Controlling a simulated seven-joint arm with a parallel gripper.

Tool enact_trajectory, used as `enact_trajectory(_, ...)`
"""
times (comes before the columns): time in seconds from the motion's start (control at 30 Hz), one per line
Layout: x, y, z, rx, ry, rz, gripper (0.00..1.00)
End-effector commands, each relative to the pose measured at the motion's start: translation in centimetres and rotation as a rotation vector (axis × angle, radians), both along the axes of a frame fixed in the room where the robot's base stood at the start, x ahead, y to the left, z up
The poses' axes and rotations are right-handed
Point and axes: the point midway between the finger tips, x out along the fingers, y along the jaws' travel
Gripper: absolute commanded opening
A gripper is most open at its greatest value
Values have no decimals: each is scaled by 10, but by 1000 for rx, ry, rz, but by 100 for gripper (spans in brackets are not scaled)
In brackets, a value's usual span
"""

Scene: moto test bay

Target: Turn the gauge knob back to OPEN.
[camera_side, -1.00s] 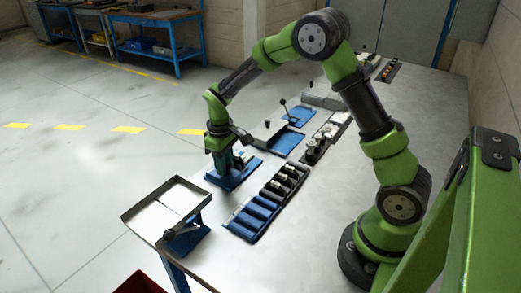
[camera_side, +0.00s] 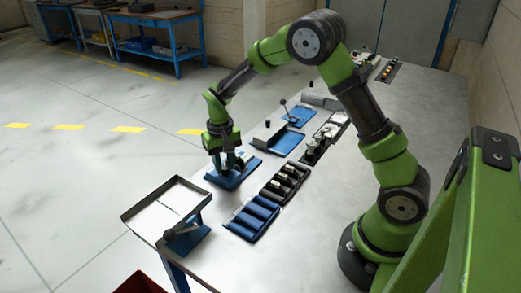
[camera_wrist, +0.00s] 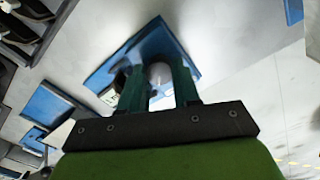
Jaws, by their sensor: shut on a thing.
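My gripper (camera_side: 232,163) points down at the blue base plate (camera_side: 218,180) of a fixture near the table's left edge. In the wrist view its two dark green fingers (camera_wrist: 161,78) close on a pale rounded knob (camera_wrist: 160,71). The blue plate (camera_wrist: 108,70) shows around the knob, with a small pale panel (camera_wrist: 110,95) beside it, partly behind the left finger. The knob's markings and pointer cannot be read, so its setting cannot be told. In the side view the fingers mostly hide the knob.
A dark and blue slotted rack (camera_side: 253,217) lies close by on the near side. A metal tray (camera_side: 128,214) stands at the table's near left corner. A blue angled fixture (camera_side: 283,143) and a lever on a blue base (camera_side: 298,117) stand farther back. The table's right middle is clear.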

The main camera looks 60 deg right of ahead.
Motion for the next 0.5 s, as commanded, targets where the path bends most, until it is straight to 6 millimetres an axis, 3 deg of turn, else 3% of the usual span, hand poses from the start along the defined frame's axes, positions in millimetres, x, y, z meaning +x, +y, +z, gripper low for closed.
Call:
enact_trajectory(0.43, 1, 0, 2, 1, -2, -12, 1)
enact_trajectory(0.47, 1, 0, 2, 1, -2, -12, 36)
enact_trajectory(0.5, 1, 0, 2, 1, -2, -12, 42)
